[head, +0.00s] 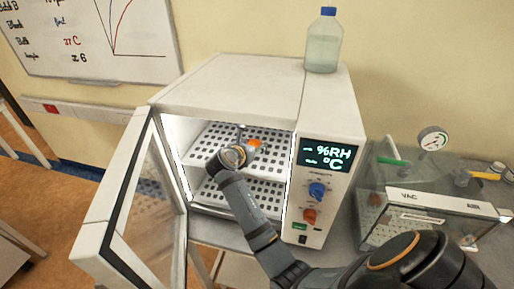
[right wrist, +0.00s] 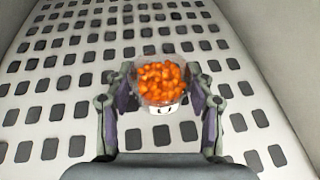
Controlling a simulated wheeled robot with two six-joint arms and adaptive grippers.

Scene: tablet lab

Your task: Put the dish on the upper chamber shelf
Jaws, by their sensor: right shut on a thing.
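The dish (right wrist: 160,82) is a small clear dish filled with orange pieces. In the right wrist view it sits between the two fingers of my right gripper (right wrist: 160,95), which is shut on it. Under it is a white perforated shelf (right wrist: 60,100); I cannot tell if the dish touches it. In the head view my right gripper (head: 240,146) is inside the open chamber (head: 240,80), at the level of the upper shelf (head: 275,142). A bit of the orange contents (head: 254,143) shows beyond the wrist. The lower shelf (head: 265,190) is partly hidden by my arm. My left gripper is not in view.
The chamber's glass door (head: 150,200) stands open to the left. A control panel (head: 325,180) with knobs is right of the opening. A bottle (head: 323,42) stands on top. A clear vacuum box (head: 430,215) with a gauge is at the right. The upper shelf around the dish is clear.

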